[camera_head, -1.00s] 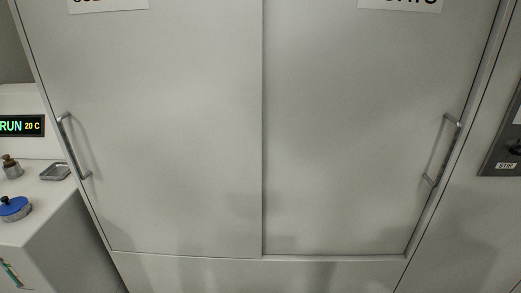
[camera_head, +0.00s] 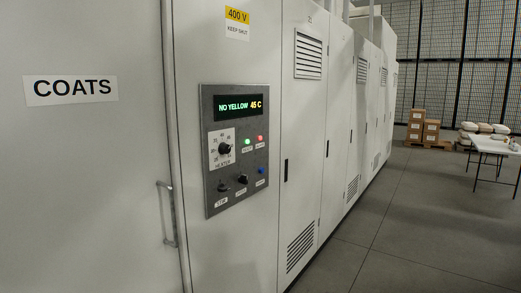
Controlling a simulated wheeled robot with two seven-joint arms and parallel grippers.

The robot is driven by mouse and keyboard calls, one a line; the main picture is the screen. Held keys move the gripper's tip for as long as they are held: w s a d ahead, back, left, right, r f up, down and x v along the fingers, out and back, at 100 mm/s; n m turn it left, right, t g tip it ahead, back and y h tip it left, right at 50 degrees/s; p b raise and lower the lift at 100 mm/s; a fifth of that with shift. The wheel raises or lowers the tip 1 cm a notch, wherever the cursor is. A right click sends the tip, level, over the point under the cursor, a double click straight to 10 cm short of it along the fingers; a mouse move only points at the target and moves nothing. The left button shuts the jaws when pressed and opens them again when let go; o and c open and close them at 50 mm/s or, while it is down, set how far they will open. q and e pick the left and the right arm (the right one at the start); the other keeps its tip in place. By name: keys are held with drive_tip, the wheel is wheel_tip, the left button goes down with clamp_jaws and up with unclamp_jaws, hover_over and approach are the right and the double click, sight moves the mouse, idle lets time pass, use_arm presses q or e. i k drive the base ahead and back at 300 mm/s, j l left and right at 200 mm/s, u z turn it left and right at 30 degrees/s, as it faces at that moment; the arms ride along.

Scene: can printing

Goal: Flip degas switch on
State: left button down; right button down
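A dark grey control panel (camera_head: 236,148) is set in the white cabinet front, left of the picture's middle. Its display (camera_head: 238,106) reads NO YELLOW 45 C. In the bottom row are a switch over a label that looks like STIR (camera_head: 222,187), a dark middle control (camera_head: 243,179) and a blue button (camera_head: 262,170). The middle label is too small to read, so I cannot tell surely which control is degas. Neither gripper is in view.
A closed door marked COATS (camera_head: 70,88) with a bar handle (camera_head: 168,213) stands left of the panel. White cabinets (camera_head: 310,150) recede to the right. The floor (camera_head: 400,215) there is clear up to boxes (camera_head: 416,125) and a white table (camera_head: 495,146).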

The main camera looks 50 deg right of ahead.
sight(243, 179)
drive_tip(key=z, duration=1.3)
